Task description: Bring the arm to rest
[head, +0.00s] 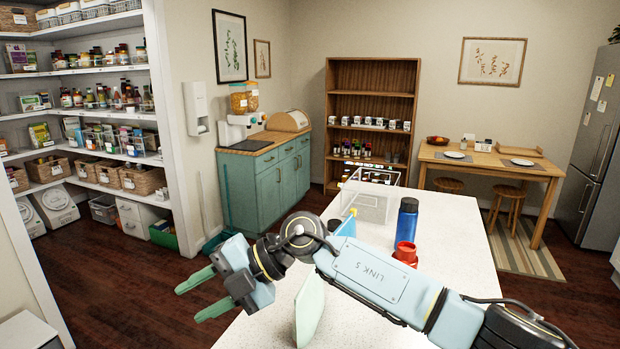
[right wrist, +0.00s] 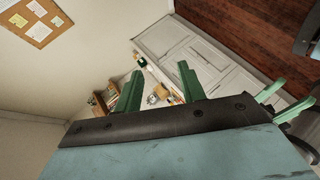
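My right arm reaches in from the right in the head view, across the near part of the white counter (head: 460,230). Its gripper (head: 186,304) points left, past the counter's left edge, over the dark floor. Its two green fingers are apart with nothing between them. In the right wrist view the same fingers (right wrist: 158,82) are spread and empty. Green fingers (right wrist: 280,98) at the right edge of that view look like my left gripper, with a gap between them. My left gripper does not show in the head view.
On the counter stand a blue bottle (head: 406,222), a red container (head: 405,254), a clear bin (head: 370,205) and an upright pale green panel (head: 310,308), close to my right arm. Pantry shelves (head: 90,120) stand left, a teal cabinet (head: 265,190) behind.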

